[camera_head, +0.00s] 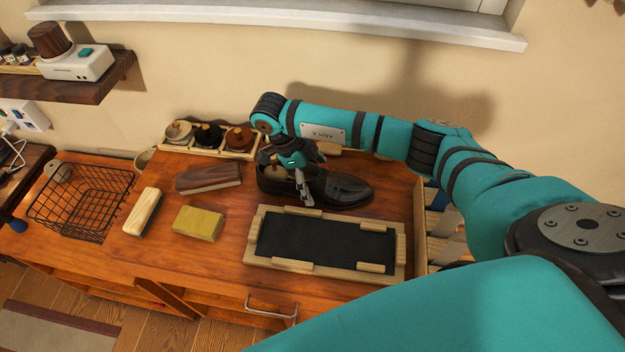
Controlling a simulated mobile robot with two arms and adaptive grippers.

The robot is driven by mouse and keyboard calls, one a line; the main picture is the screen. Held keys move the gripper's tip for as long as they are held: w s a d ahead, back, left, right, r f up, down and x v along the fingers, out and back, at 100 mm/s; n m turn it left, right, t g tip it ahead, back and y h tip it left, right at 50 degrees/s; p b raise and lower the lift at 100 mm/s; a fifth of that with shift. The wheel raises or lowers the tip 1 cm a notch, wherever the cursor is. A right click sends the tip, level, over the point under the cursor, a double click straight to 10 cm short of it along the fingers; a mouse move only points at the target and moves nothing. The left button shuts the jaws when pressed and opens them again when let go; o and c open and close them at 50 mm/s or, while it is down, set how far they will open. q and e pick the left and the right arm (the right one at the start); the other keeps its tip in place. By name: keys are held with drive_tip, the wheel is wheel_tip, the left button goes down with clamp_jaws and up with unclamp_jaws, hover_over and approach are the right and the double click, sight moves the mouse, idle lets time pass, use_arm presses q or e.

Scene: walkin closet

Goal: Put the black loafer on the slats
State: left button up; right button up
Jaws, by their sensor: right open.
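The black loafer (345,190) lies on the wooden bench top with its toe to the right, just behind a tray. My right gripper (292,180) is open at the loafer's heel end, over the shoe opening. One finger shows in front of the shoe's near side; the other is partly hidden, and I cannot tell whether they touch it. Pale wooden slats (436,222) show at the right end of the bench, partly covered by my right arm. My left gripper is not in view.
A pale wooden tray (250,240) with a black mat lies in front of the loafer. A dark brush (208,178), a yellow block (198,223) and a pale brush (143,211) lie left. A wire basket (82,200) stands farther left. A rack of round containers (208,140) is behind.

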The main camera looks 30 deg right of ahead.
drive_tip(key=c, duration=1.8)
